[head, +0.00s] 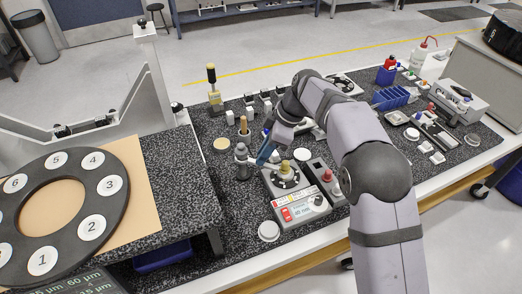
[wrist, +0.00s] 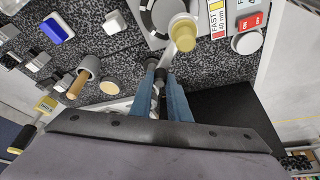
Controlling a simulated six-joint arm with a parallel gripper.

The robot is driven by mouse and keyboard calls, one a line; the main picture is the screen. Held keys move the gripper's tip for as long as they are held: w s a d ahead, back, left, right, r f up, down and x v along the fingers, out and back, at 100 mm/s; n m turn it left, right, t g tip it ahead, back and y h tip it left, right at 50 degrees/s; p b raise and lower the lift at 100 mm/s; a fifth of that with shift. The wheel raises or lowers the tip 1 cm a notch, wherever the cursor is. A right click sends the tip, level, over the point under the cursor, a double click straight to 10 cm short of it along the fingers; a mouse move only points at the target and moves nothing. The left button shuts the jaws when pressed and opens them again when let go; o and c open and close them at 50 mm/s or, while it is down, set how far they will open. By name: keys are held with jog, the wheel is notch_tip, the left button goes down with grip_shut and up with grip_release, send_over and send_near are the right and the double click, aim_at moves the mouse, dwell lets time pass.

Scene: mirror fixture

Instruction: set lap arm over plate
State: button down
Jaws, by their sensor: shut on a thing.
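The lap plate (wrist: 157,14) is a dark disc with light pads, on the machine at the top of the wrist view. It also shows in the head view (head: 287,182). The lap arm (wrist: 181,46) is a pale metal bar with a brass-coloured weight (wrist: 183,30) at its end. In the wrist view the weight overlaps the plate's edge; in the head view the weight (head: 285,167) appears over the plate. My gripper (wrist: 160,70) has blue fingers shut on the bar. In the head view my gripper (head: 263,158) is beside a grey post (head: 241,162). The fingers partly hide the bar.
A control box with a red switch (wrist: 250,21) adjoins the plate. A wooden-handled tool in a grey holder (wrist: 83,76), a blue block (wrist: 56,28) and several small blocks stand nearby. A large numbered ring (head: 118,200) lies on the raised left platform. Speckled mat is bare near the post.

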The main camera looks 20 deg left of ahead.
jog(key=shift+w+a+r+n+g+p, duration=0.1)
jog(key=shift+w+n+g+p, duration=0.2)
jog(key=shift+w+n+p, duration=0.4)
jog(key=shift+s, duration=0.1)
jog(key=c, duration=1.7)
grip_release()
jog(key=shift+o, duration=0.2)
jog(key=b+v, duration=0.1)
jog(key=v, duration=0.6)
jog(key=shift+r, duration=0.1)
